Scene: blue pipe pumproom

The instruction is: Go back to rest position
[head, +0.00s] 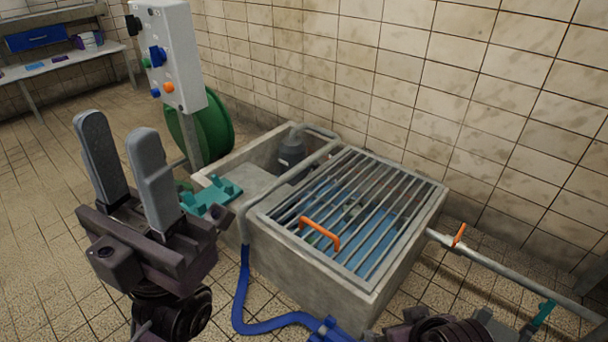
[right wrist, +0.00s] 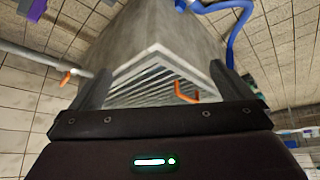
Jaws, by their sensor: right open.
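My left gripper (head: 118,128) stands at the left of the head view with its two grey fingers pointing up. The fingers are apart with nothing between them. My right gripper (right wrist: 158,70) shows in the right wrist view with its fingers wide apart and empty. The concrete basin and its metal grating lie beyond it, apart from the fingers. In the head view only part of my right arm (head: 440,329) shows at the bottom edge, and its fingers are hidden there.
The concrete basin (head: 305,277) has a barred grating (head: 385,200) with an orange handle (head: 320,233). A control box (head: 178,50) on a post and a green reel (head: 213,128) stand behind my left gripper. A blue hose (head: 240,295) runs along the floor. A pipe (head: 510,268) extends right.

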